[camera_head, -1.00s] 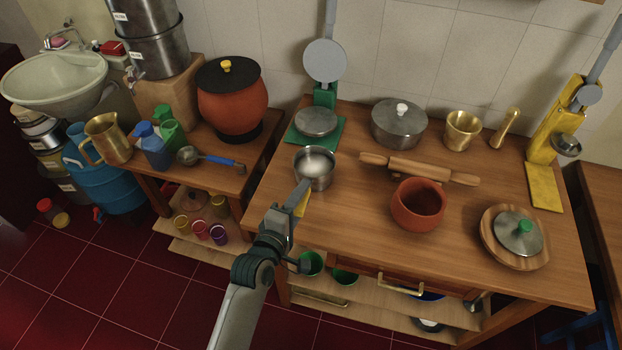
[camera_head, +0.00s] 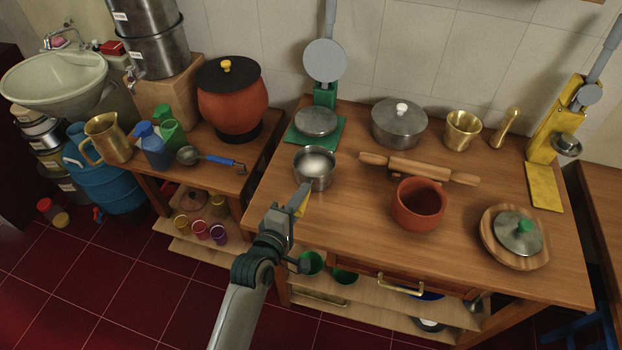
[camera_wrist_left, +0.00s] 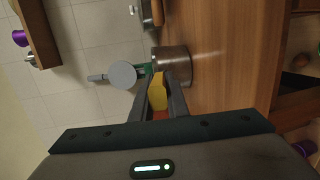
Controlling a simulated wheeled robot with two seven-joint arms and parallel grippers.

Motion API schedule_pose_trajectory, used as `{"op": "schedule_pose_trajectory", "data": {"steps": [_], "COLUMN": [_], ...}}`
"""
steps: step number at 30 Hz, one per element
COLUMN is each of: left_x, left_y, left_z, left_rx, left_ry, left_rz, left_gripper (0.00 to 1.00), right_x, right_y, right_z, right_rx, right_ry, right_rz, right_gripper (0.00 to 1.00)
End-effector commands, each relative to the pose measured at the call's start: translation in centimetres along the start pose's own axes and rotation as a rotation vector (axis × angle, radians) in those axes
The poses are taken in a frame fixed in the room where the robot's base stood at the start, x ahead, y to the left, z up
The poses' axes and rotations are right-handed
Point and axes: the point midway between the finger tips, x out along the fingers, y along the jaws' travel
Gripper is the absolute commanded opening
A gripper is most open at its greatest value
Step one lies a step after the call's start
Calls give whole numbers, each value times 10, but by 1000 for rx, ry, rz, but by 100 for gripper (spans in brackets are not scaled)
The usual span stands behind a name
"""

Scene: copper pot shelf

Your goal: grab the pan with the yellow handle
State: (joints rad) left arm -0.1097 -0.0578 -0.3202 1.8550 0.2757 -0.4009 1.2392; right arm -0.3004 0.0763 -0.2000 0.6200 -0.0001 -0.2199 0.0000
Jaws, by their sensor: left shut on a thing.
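The pan (camera_head: 314,170) is a small steel pan on the front left part of the wooden table, beside the green press. Its yellow handle (camera_head: 302,204) points toward the table's front edge and is partly hidden by my gripper. My left gripper (camera_head: 303,196) is shut on the yellow handle. In the left wrist view, the handle (camera_wrist_left: 157,92) sits between the two fingers (camera_wrist_left: 158,100), and the pan's steel side (camera_wrist_left: 174,65) lies just beyond them. I cannot tell whether the pan is touching the table. My right gripper is not in view.
A green press (camera_head: 317,122) stands close behind the pan. A rolling pin (camera_head: 418,168) and a red clay pot (camera_head: 418,204) lie to its right. A lidded steel pot (camera_head: 399,123) stands at the back. Bare tabletop (camera_head: 345,215) lies right of the gripper.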

Motion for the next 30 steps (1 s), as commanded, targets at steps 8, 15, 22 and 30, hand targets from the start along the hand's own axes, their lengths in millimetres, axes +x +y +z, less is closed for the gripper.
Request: {"op": "schedule_pose_trajectory", "data": {"steps": [8, 15, 22, 30], "left_x": [0, 0, 0, 0], "left_y": [-1, -1, 2, 4], "left_z": [0, 0, 0, 0], "left_rx": [0, 0, 0, 0], "left_ry": [0, 0, 0, 0], "left_rz": [-2, -2, 4, 4], "left_gripper": [0, 0, 0, 0], "right_x": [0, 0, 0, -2], "right_y": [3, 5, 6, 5], "right_z": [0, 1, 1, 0], "right_rx": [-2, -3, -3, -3], "right_ry": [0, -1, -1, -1], "right_rz": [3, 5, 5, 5], "right_gripper": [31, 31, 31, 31]}}
